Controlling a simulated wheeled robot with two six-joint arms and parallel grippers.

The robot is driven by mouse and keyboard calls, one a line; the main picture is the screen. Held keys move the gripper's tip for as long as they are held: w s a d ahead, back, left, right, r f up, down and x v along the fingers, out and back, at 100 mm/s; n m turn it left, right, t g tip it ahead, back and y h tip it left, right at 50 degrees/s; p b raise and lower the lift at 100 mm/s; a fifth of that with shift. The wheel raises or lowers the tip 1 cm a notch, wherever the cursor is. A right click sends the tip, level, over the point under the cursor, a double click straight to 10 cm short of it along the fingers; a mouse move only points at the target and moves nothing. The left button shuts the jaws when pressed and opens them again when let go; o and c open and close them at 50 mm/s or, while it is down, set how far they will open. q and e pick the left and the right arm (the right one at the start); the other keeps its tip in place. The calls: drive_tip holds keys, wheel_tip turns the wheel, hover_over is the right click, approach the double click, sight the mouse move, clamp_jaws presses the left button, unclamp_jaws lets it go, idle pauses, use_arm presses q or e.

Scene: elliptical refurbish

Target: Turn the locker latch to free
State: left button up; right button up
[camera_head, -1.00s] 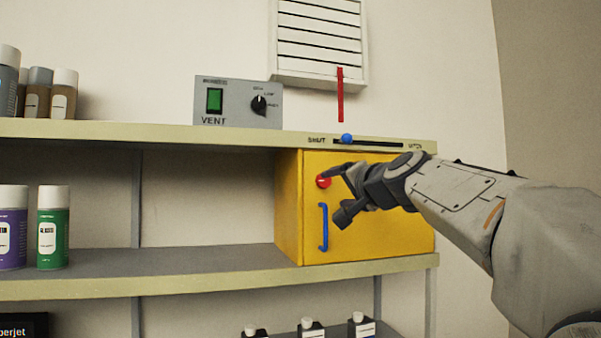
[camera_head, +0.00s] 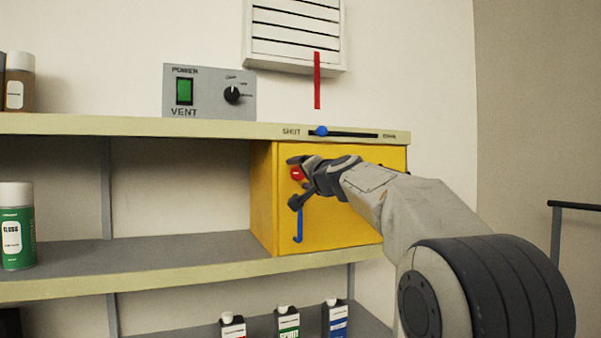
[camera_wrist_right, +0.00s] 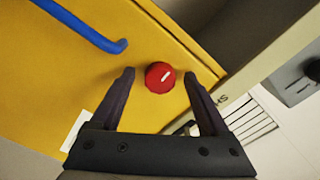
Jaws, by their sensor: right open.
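The yellow locker (camera_head: 345,222) sits on the shelf in the head view. Its red round latch (camera_head: 296,173) is on the door's upper left, partly covered by my right gripper (camera_head: 292,181). In the right wrist view the red latch (camera_wrist_right: 160,77) shows a white mark and lies between and just beyond the fingertips of my open right gripper (camera_wrist_right: 165,75). I cannot tell whether the fingers touch it. The blue door handle (camera_head: 299,225) is below the latch; it also shows in the wrist view (camera_wrist_right: 85,27). My left gripper is out of view.
A vent box (camera_head: 208,92) stands on the upper shelf. A slider with a blue knob (camera_head: 321,131) runs along the shelf edge above the locker. A green can (camera_head: 17,228) stands at left. Several bottles (camera_head: 288,321) are on the lower shelf.

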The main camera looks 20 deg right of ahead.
clamp_jaws()
drive_tip(key=shift+m, duration=0.3)
drive_tip(key=m, duration=0.4)
drive_tip(key=shift+r, duration=0.1)
drive_tip(key=m+p, duration=0.1)
drive_tip(key=m, duration=0.3)
drive_tip(key=shift+m, duration=0.4)
drive_tip(key=m+p, duration=0.1)
drive_tip(key=m, duration=0.3)
drive_tip(key=shift+r+m, duration=0.15)
drive_tip(key=shift+m, duration=0.15)
drive_tip(key=shift+m+p, duration=0.35)
drive_tip(key=shift+m, duration=1.55)
